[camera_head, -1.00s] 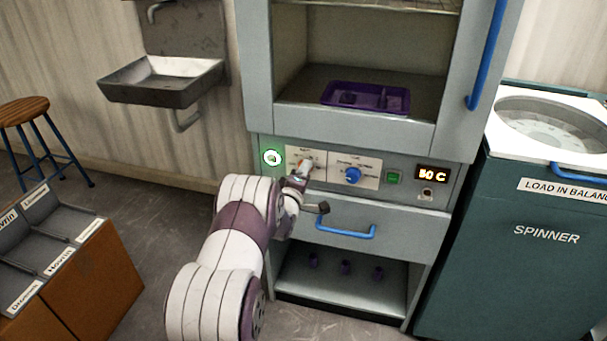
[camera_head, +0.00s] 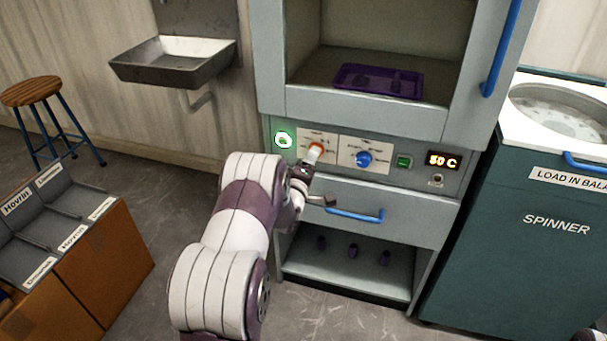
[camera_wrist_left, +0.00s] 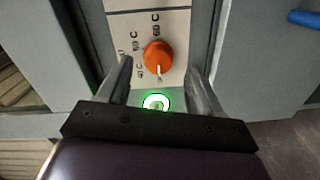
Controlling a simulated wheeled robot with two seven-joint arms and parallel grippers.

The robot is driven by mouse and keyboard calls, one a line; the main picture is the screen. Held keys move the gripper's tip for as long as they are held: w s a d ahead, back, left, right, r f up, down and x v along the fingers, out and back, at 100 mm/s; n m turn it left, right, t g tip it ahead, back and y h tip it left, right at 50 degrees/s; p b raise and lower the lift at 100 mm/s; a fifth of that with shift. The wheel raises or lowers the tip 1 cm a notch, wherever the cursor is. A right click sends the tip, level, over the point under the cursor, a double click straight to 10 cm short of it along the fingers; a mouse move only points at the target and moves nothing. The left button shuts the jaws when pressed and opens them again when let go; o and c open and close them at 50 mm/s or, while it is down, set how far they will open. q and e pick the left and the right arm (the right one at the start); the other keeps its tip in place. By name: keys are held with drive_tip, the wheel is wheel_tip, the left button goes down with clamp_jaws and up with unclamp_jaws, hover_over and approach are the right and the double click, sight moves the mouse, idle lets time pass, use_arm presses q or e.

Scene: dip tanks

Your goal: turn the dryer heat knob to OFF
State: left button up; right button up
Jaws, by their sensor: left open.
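The orange dryer heat knob (camera_head: 316,151) is on the dryer's front panel, left of the blue knob. In the left wrist view the knob (camera_wrist_left: 158,52) lies between and beyond the fingertips, with a gap on each side. Its white mark points to the bottom of that view, past the 40 C label; I cannot read a label there. My left gripper (camera_head: 303,176) is open and empty, just below and in front of the knob; its two fingers show in the wrist view (camera_wrist_left: 160,68). My right gripper is not in view.
A blue knob (camera_head: 364,159), a green button (camera_head: 404,162) and a 50 C display (camera_head: 443,160) are to the right. A lit green-ringed indicator (camera_head: 283,139) is to the left. A drawer with a blue handle (camera_head: 355,216) is below. The spinner (camera_head: 540,225) stands at right.

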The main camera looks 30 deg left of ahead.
use_arm(q)
drive_tip(key=p+v, duration=0.1)
drive_tip(key=v, duration=0.8)
drive_tip(key=shift+s, duration=0.1)
